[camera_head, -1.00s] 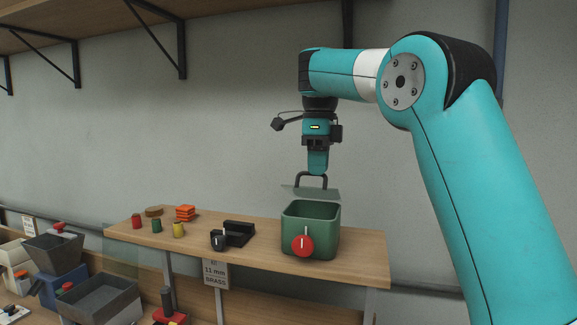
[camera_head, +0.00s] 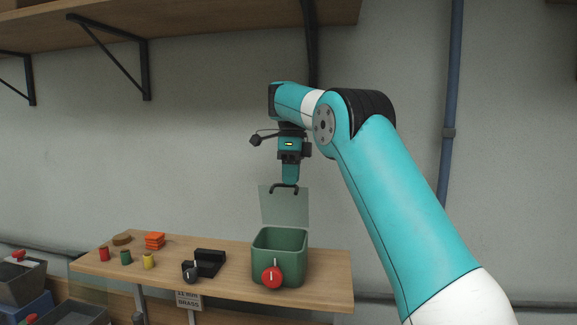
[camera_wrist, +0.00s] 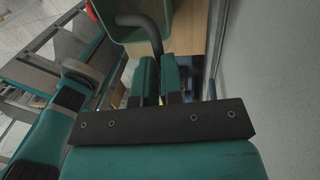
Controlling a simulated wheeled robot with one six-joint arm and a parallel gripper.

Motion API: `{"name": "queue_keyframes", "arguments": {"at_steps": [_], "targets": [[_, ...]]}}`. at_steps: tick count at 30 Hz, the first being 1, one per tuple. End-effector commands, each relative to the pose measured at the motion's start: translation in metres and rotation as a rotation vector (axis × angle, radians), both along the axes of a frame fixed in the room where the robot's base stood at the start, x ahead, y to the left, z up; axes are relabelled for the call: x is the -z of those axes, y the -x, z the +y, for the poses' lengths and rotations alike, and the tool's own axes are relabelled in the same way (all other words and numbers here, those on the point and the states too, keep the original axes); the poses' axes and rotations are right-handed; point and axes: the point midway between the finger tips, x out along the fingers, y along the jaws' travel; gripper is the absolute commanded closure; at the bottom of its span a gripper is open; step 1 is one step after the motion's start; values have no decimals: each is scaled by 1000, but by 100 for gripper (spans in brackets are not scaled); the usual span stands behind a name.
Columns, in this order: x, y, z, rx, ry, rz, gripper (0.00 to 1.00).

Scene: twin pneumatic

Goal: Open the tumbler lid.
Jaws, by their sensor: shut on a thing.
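The tumbler (camera_head: 292,265) is a green open-topped box with a red knob (camera_head: 271,277) on its front, standing near the right end of the wooden shelf. Its lid (camera_head: 285,208) is a thin greenish see-through panel, standing nearly upright above the tumbler's back edge. A dark bent handle (camera_head: 273,189) is at the lid's upper edge. My gripper (camera_head: 289,183) points down and is shut on this handle. In the wrist view, the dark handle (camera_wrist: 147,30) runs in between the fingers of my gripper (camera_wrist: 158,68), with part of the green tumbler (camera_wrist: 118,18) beyond.
Left of the tumbler stand a black holder (camera_head: 208,258), several small coloured cylinders (camera_head: 126,258), an orange stack (camera_head: 155,241) and a brown disc (camera_head: 122,239). The wall is close behind. A bracketed shelf (camera_head: 200,25) hangs above. Grey bins (camera_head: 20,287) sit lower left.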

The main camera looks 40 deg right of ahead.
Motion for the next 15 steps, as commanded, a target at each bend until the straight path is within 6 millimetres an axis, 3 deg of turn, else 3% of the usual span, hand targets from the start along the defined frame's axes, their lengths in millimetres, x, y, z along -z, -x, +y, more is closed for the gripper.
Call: {"name": "queue_keyframes", "arguments": {"at_steps": [1,5,6,10,15], "targets": [[14,-3,-6,5,-28,52,100],[20,-9,-10,4,-82,91,100],[19,-9,-9,2,-83,91,97],[20,-9,-10,2,-83,91,67],[19,-9,-9,3,-80,88,64]]}}
